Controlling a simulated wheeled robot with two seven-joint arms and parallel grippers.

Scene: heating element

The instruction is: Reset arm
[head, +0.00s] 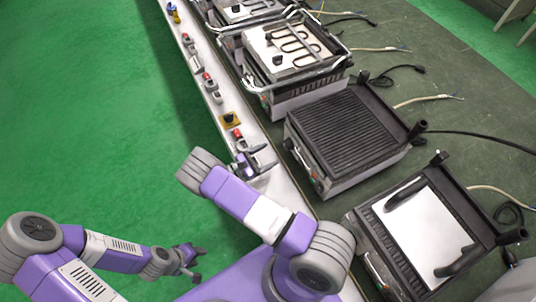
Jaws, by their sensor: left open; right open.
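My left gripper (198,264) is at the lower left, low over the green floor. It is open and nothing shows between its fingers. My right gripper (266,158) is open above the edge of the narrow white ledge, left of the ribbed grill. Its fingers point right and nothing is seen held in them. A flat-plate grill (427,236) is nearer, at the lower right. A unit with an exposed looped heating element (294,46) stands farther back.
The white ledge (217,111) runs along the bench's left side, carrying several small red, black and yellow parts. Loose cables (430,101) lie on the bench (465,75) behind the grills. Another heating unit (246,9) stands farthest back. The green floor (85,100) at left is clear.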

